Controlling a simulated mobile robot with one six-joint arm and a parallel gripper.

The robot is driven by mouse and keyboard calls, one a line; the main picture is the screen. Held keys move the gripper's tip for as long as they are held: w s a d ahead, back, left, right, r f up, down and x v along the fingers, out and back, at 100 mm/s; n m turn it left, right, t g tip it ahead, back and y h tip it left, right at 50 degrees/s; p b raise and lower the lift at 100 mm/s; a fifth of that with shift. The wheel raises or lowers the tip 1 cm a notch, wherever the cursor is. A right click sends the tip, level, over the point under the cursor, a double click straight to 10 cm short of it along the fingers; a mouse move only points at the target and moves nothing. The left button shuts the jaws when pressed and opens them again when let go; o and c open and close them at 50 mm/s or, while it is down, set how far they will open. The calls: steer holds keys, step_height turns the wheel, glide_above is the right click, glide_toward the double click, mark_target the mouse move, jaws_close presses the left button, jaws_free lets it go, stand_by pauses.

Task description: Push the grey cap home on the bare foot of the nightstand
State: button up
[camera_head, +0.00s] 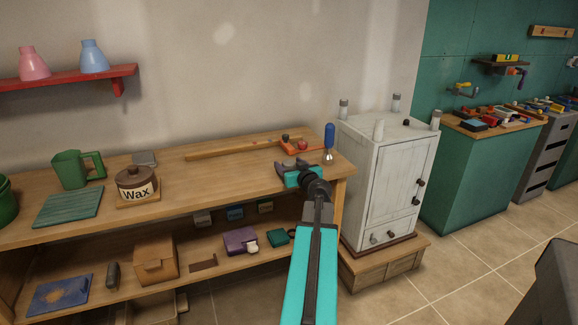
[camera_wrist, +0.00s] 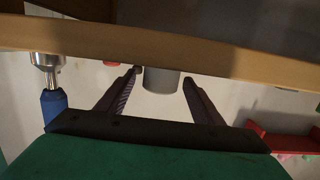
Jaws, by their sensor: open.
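The white nightstand (camera_head: 379,180) stands upside down at the right of the bench. Its near left foot (camera_head: 379,130) is bare and pale. The other three feet wear grey caps. My gripper (camera_head: 291,166) is over the front right part of the workbench, jaws open. In the wrist view, a loose grey cap (camera_wrist: 162,80) stands at the bench top between the open fingers, with a gap on each side. In the head view the cap is hard to make out behind my gripper.
A blue-handled tool (camera_head: 329,137) stands close to the right of my gripper. An orange tool (camera_head: 302,147) and a long wooden strip (camera_head: 235,147) lie behind it. A wax pot (camera_head: 136,183) stands at the left. A small dark item (camera_head: 406,122) is on the nightstand's upturned face.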

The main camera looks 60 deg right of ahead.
mark_target(285, 161)
steer(key=shift+f+p+x, duration=0.2)
steer(key=shift+p+x, duration=0.4)
steer(key=shift+x, duration=1.8)
steer(key=c, duration=1.1)
